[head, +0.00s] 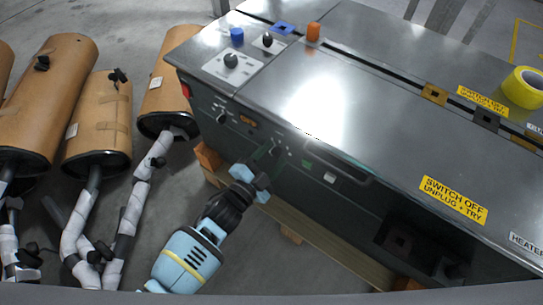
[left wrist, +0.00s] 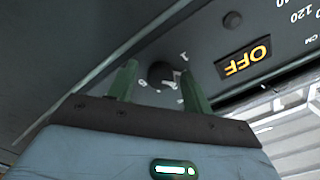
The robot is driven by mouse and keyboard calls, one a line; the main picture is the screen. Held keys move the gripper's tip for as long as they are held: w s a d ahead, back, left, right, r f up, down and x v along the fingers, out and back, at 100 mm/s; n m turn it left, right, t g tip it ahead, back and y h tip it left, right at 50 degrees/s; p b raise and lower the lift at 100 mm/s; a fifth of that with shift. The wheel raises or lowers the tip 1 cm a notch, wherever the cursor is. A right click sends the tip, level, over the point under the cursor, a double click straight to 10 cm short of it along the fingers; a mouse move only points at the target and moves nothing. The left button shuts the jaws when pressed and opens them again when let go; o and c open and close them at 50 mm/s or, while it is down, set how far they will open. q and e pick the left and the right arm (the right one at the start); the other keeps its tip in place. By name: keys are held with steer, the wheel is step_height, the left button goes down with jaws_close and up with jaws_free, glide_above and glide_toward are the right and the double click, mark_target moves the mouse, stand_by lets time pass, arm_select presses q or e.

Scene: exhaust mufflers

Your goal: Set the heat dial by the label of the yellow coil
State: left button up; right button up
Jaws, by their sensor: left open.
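A dark round dial (left wrist: 160,72) with pale numbers around it is on the machine's dark front face. In the left wrist view it appears between the two green fingers of my left gripper (left wrist: 158,82). The fingers are open, one on each side, and I cannot tell whether they touch it. In the head view my left gripper (head: 266,163) reaches that front face and partly hides the dial area. The dial's pointer setting is not readable. A yellow coil (head: 522,88) lies on the machine top at the far right; its label cannot be read. My right gripper is not in view.
The grey machine top (head: 300,85) carries a black knob (head: 231,60), an orange piece (head: 313,31) and yellow warning signs (head: 453,201). An upside-down OFF display (left wrist: 245,62) is beside the dial. Brown mufflers (head: 97,120) with pipes stand at left. Wooden beams run below the machine.

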arm_select(q)
steer(key=shift+s, duration=0.1)
steer(key=p+v, duration=0.1)
steer(key=v, duration=0.6)
steer(key=shift+s+a+p, duration=0.25)
steer(key=shift+p, duration=0.05)
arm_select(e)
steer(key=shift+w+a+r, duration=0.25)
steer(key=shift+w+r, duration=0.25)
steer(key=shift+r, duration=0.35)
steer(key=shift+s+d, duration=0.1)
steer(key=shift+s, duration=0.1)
